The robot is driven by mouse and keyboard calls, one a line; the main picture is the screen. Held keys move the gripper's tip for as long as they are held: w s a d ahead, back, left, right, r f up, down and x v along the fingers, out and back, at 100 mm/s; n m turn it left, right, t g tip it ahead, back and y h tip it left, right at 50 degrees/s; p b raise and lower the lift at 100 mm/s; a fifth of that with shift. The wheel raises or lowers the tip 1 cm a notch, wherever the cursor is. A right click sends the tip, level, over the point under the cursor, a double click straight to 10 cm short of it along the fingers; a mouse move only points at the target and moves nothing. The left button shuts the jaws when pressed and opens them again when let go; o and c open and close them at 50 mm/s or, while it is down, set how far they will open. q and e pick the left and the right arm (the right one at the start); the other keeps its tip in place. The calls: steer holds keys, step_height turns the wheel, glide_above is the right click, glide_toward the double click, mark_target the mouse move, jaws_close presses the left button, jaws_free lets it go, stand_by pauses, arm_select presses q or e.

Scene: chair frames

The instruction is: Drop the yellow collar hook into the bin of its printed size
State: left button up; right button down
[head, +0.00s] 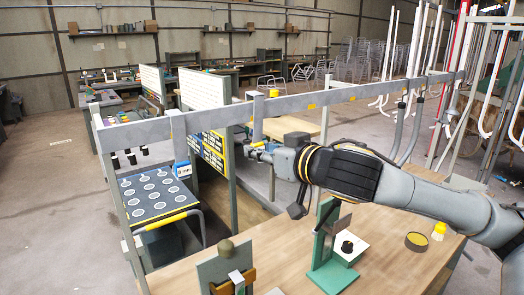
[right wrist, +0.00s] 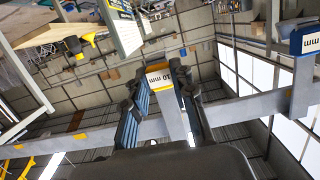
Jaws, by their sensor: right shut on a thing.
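My right gripper (head: 257,147) reaches in from the right to just below the grey overhead rail (head: 215,115). In the right wrist view its blue-padded fingers close around a yellow and white piece (right wrist: 160,78) printed "10 mm", which appears to be the yellow collar hook. A grey upright runs behind or along the piece; I cannot tell whether they are joined. In the head view the fingers hide most of it. A blue piece with a white label (head: 182,170) hangs below the rail at left. It also shows in the right wrist view (right wrist: 308,38); its number is unclear. My left gripper is not in view.
The wooden table (head: 290,240) carries a green stand (head: 330,255), a yellow cone (head: 439,231) and a round yellow-topped piece (head: 416,240). A dark board with round marks (head: 152,195) stands at left. Pale hooked rods crowd the right. Open floor lies at far left.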

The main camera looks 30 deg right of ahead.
steer(key=shift+r+p, duration=0.5)
steer(key=shift+r, duration=0.1)
stand_by(0.6)
steer(key=v, duration=0.3)
steer(key=shift+f+b, duration=0.25)
steer(key=shift+b, duration=0.1)
stand_by(0.6)
steer(key=shift+b+v, duration=0.5)
steer(key=shift+v, duration=2.05)
